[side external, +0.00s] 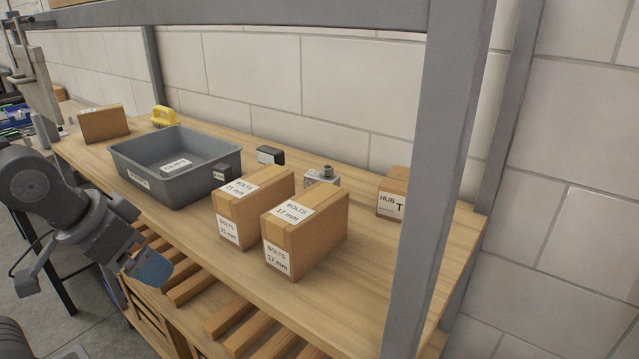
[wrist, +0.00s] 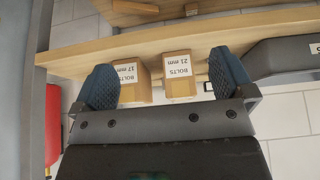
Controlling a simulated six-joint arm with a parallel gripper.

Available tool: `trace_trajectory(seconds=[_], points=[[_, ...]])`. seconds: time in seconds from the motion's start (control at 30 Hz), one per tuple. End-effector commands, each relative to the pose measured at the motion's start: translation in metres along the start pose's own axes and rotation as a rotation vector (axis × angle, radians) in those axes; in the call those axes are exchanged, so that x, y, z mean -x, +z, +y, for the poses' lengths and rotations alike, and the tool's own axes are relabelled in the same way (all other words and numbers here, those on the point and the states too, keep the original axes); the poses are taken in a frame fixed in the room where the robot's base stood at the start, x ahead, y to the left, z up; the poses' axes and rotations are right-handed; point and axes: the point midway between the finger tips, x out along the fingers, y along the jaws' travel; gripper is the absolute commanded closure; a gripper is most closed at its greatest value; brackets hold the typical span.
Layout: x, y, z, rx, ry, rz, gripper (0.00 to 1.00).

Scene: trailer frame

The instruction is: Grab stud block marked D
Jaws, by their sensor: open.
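A small light grey block with a dark round stud on top (side external: 323,177) stands on the bench behind the bolts boxes in the side external view. Its white label is partly hidden by the BOLTS 17 mm box, and I cannot read whether it says D. I cannot make this block out in the wrist view. My gripper (side external: 150,268) is in front of the bench edge, low and left of the boxes. In the wrist view its blue fingers (wrist: 164,80) are wide apart, with nothing between them.
The BOLTS 17 mm box (side external: 305,233) and BOLTS 21 mm box (side external: 250,208) stand near the front edge. A grey tray (side external: 140,178) is left of them. A small black-and-white item (side external: 270,155) and a HUB box (side external: 392,192) stand behind. A grey post (side external: 437,150) rises at right.

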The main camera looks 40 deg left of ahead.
Motion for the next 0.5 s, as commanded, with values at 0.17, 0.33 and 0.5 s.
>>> trace_trajectory(seconds=[0.17, 0.33, 0.5], points=[[0.0, 0.0, 0.0, 0.0, 0.0, 0.0, 0.0], [0.002, -0.018, 0.002, -0.006, 0.008, 0.026, 0.0], [0.009, -0.099, 0.013, -0.029, 0.046, 0.151, 0.0]])
